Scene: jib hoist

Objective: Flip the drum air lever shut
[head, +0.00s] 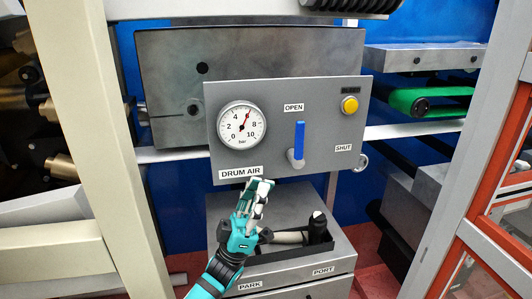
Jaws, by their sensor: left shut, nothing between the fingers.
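The drum air panel (270,120) is a grey plate facing me. Its lever (299,141) has a blue handle that points straight up toward the OPEN label (293,107). The SHUT label (343,148) is to the right of the lever's pivot. The round gauge (241,125) on the left of the panel has a red needle pointing up and slightly right, between 4 and 6 bar. My left gripper (261,186) is shut and empty, just below the DRUM AIR label, down and left of the lever and apart from it. My right gripper is not in view.
A yellow button (349,105) is at the panel's upper right. Below the panel, a grey box (335,246) labelled PARK and PORT holds a pale rod with a black end (317,228). Cream posts (95,110) flank the left side. The space in front of the lever is clear.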

